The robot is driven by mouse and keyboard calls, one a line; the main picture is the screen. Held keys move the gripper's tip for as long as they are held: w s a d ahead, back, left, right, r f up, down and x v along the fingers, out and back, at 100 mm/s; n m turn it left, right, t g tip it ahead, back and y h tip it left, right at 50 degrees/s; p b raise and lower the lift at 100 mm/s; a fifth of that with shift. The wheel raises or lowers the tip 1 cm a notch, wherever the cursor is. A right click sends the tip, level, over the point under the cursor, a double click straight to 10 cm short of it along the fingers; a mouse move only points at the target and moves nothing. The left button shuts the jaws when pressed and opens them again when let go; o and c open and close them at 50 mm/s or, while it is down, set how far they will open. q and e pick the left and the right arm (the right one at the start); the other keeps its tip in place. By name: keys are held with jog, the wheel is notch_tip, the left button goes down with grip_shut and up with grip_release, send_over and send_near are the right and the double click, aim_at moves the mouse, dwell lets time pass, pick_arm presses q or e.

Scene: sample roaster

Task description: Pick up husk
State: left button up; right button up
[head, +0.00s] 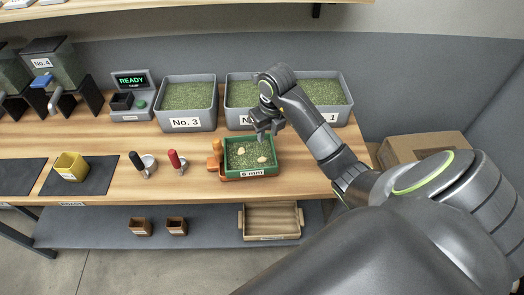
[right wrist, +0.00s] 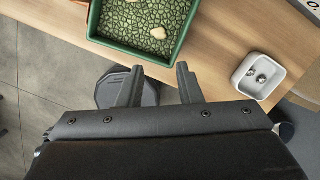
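In the right wrist view one husk (right wrist: 158,33) shows clearly on the beans inside the tray (right wrist: 178,48); another pale piece is cut by the top edge. My right gripper (head: 268,134) is over the tray's back part. In its wrist view the fingers (right wrist: 159,74) are apart with nothing between them. My left gripper is out of view.
Grey bins of beans, including No. 3 (head: 187,104), stand behind the tray. An orange block (head: 214,160) is at its left, with red-handled (head: 177,160) and black-handled (head: 141,164) tools farther left. A small white dish (right wrist: 258,75) shows in the wrist view.

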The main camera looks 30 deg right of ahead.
jog(key=b, duration=0.8)
send_over(262, 159)
jog(key=s, duration=0.1)
notch_tip(262, 159, down, 9)
jog(key=shift+s+f, duration=0.1)
jog(key=shift+s, duration=0.05)
jog(key=shift+f+p, duration=0.35)
jog(key=f, duration=0.1)
jog(key=w+f+p, duration=0.1)
jog(key=f, duration=0.1)
jog(key=shift+f, duration=0.6)
jog(key=c, duration=0.7)
